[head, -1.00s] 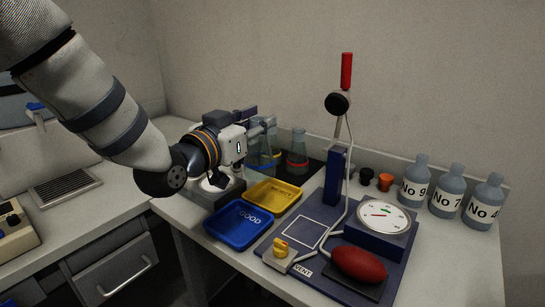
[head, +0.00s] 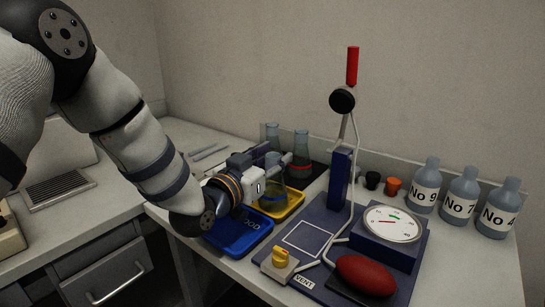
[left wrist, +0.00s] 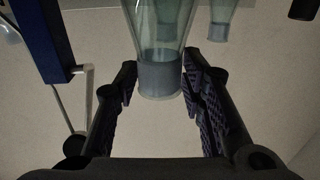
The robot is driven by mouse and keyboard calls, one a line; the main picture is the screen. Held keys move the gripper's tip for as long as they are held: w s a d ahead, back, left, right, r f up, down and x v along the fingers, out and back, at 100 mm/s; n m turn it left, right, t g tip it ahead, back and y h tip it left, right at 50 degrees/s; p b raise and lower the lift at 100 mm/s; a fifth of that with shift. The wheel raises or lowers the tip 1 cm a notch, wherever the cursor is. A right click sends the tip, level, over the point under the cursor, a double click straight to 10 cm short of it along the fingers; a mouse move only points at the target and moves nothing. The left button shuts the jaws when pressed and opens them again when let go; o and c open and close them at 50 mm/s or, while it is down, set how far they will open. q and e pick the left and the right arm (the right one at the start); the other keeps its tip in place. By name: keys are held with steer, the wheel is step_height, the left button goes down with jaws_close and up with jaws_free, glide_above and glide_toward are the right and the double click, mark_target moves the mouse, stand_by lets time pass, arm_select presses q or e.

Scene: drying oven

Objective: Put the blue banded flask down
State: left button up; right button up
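The blue banded flask (head: 272,196) is clear glass with a greenish tint and stands upright at the yellow tray (head: 294,206). I cannot tell whether its base touches the tray. In the left wrist view its neck, with a blue-grey band (left wrist: 160,76), sits between the fingertips. My left gripper (head: 266,175) comes at the neck from the left, its fingers close against both sides. They also show in the left wrist view (left wrist: 160,70). My right gripper is in neither view.
A blue tray (head: 232,243) marked GOOD lies just in front. A red-banded flask (head: 300,160) and another flask (head: 272,133) stand behind. A blue stand (head: 339,178) with a tall lever, a gauge (head: 392,224) and a red bulb (head: 364,275) are to the right.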

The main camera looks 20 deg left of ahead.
arm_select(q)
steer(key=shift+r, duration=0.2)
steer(key=p+v, duration=0.1)
steer(key=v, duration=1.1)
steer(key=shift+p, duration=0.3)
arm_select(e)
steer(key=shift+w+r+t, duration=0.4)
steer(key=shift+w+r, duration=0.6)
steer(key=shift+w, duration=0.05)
